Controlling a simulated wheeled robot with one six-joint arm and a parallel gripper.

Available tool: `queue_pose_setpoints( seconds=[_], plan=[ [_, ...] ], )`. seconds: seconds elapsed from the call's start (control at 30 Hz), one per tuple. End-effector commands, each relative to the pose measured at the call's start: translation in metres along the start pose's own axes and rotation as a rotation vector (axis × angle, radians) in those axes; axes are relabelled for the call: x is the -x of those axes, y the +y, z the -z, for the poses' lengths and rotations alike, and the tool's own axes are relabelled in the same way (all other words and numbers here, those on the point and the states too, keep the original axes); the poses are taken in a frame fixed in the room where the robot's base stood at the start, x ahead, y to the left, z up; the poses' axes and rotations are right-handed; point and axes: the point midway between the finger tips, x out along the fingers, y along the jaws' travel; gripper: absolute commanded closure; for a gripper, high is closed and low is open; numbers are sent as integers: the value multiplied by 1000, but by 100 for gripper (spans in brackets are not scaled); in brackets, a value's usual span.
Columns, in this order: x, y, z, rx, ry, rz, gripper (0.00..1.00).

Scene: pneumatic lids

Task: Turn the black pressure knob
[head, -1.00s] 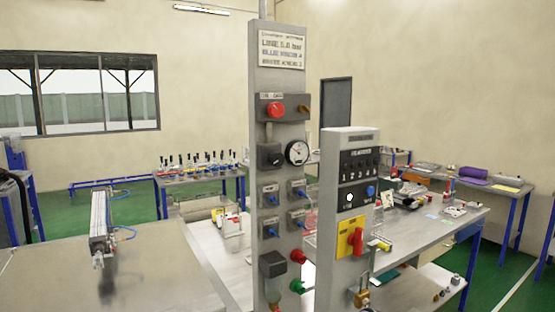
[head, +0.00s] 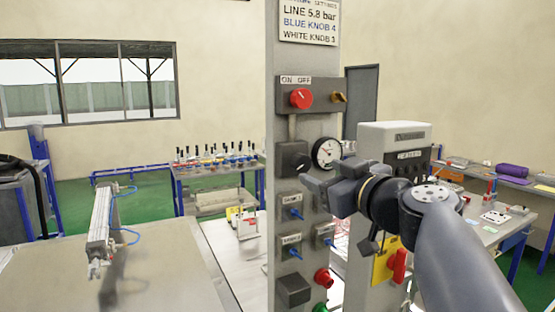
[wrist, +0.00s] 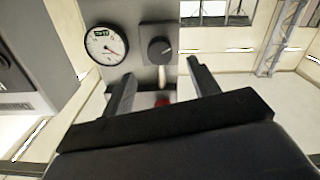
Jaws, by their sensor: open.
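The black pressure knob (head: 293,158) is on a dark square block on the grey panel post, left of a round white gauge (head: 327,152). My gripper (head: 312,184) is in front of the post, just below and right of the knob in the head view. In the wrist view its two jaws (wrist: 160,76) are apart and empty, with the knob beyond their tips, not between them.
A red round knob (head: 301,98) sits above on the post, with smaller blue knobs (head: 296,214) below. A second, shorter panel (head: 395,135) stands to the right behind my arm. A bench (head: 150,270) with a cylinder (head: 101,225) is at the left.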

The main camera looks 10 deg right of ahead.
Motion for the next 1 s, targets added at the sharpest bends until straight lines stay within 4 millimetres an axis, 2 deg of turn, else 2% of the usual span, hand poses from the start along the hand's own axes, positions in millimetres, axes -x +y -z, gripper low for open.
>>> queue_pose_setpoints(
  seconds=[0.03, 0.2, 0.4, 0.6, 0.83, 1.0],
  plan=[
    [-13, 0, 4, -5, -2, 7, 43],
    [-44, 0, 3, -3, -2, 5, 43],
    [-68, 0, 1, -2, -2, 2, 43],
    [-76, 0, 0, -1, -1, 1, 43],
    [-76, 0, 0, 0, -1, 0, 43],
    [-76, 0, 0, -1, -1, 0, 56]
  ],
)
